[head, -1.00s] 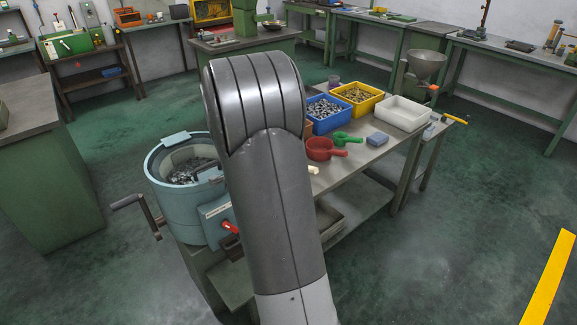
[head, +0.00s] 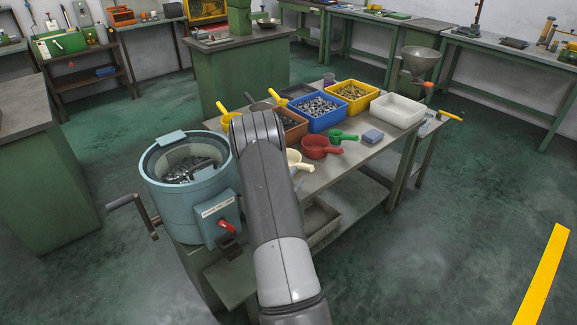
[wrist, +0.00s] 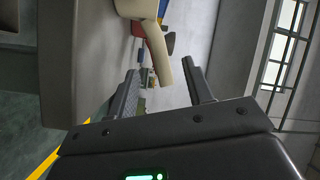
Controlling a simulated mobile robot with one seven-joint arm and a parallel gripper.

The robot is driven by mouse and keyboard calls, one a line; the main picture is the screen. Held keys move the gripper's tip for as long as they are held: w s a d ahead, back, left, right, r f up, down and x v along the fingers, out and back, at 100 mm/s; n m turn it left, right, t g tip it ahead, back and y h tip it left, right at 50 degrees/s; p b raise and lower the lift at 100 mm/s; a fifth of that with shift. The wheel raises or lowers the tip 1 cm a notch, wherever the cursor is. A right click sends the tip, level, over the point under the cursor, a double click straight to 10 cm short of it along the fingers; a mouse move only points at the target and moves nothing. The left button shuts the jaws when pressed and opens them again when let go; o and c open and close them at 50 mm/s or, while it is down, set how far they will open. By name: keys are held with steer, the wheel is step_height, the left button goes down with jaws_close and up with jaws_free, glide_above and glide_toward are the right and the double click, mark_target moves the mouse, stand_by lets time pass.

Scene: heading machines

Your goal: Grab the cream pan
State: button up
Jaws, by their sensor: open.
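The cream pan (head: 291,157) sits on the workbench (head: 345,172), just right of my arm in the head view. Its handle (head: 303,168) points right toward the bench's front edge, and my arm hides part of the bowl. In the wrist view the cream pan (wrist: 137,8) is cut off at the top. Its handle (wrist: 160,52) reaches down into the gap between the two fingertips in the picture. My gripper (wrist: 164,82) is open with nothing clamped; I cannot tell whether the handle is fully between the fingers. The gripper is hidden in the head view.
A red pan (head: 317,147) and a green scoop (head: 342,136) lie close right of the cream pan. Blue (head: 318,111), yellow (head: 354,97) and white (head: 397,110) bins stand behind. A blue-grey drum machine (head: 187,180) stands left. The floor at right is clear.

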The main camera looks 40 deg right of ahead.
mark_target(302, 168)
steer(key=x, duration=0.8)
jaws_close()
stand_by(0.5)
